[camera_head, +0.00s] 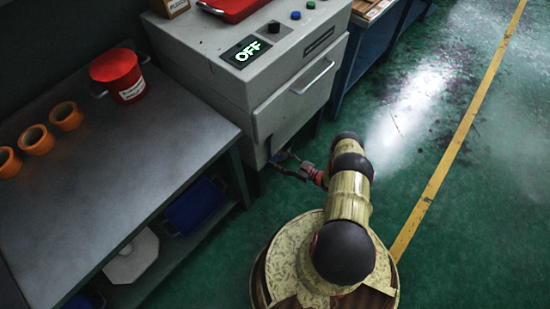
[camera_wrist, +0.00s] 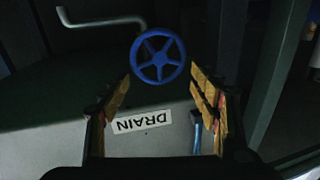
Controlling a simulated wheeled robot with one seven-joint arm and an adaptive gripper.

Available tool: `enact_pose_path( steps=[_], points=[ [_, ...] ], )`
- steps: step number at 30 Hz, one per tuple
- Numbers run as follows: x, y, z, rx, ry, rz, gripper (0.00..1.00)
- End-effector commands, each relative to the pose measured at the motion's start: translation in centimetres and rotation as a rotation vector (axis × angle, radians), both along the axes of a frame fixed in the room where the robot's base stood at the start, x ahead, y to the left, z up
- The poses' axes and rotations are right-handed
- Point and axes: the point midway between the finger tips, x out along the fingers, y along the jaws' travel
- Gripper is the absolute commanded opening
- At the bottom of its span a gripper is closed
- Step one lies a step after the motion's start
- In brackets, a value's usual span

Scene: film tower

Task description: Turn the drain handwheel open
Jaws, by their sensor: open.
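The blue five-spoked drain handwheel (camera_wrist: 159,57) faces the camera in the upper middle of the wrist view. A white label (camera_wrist: 142,122) reading DRAIN appears upside down below it, on a grey panel. My gripper (camera_wrist: 160,86) is open, with its yellowish finger pads left and right below the wheel in the picture. The wheel appears beyond the fingertips, and I see nothing held; contact cannot be told. In the head view my gripper (camera_head: 287,166) is low beside the grey machine (camera_head: 285,100); the wheel is not clear there.
A grey bent pipe (camera_wrist: 100,20) is near the wheel. Green floor (camera_head: 470,220) at right is open.

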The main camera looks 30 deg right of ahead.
Motion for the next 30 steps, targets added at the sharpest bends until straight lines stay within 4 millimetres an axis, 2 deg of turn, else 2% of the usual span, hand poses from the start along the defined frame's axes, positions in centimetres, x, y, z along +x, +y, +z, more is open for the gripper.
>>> enact_pose_path(
  steps=[6,17,30],
  points=[
    [2.0,1.3,-0.1,0.000,0.001,0.000,0.62],
    [2.4,1.5,0.0,0.000,0.001,-0.001,0.62],
    [2.5,1.4,0.0,-0.001,0.000,-0.002,0.37]
  ],
)
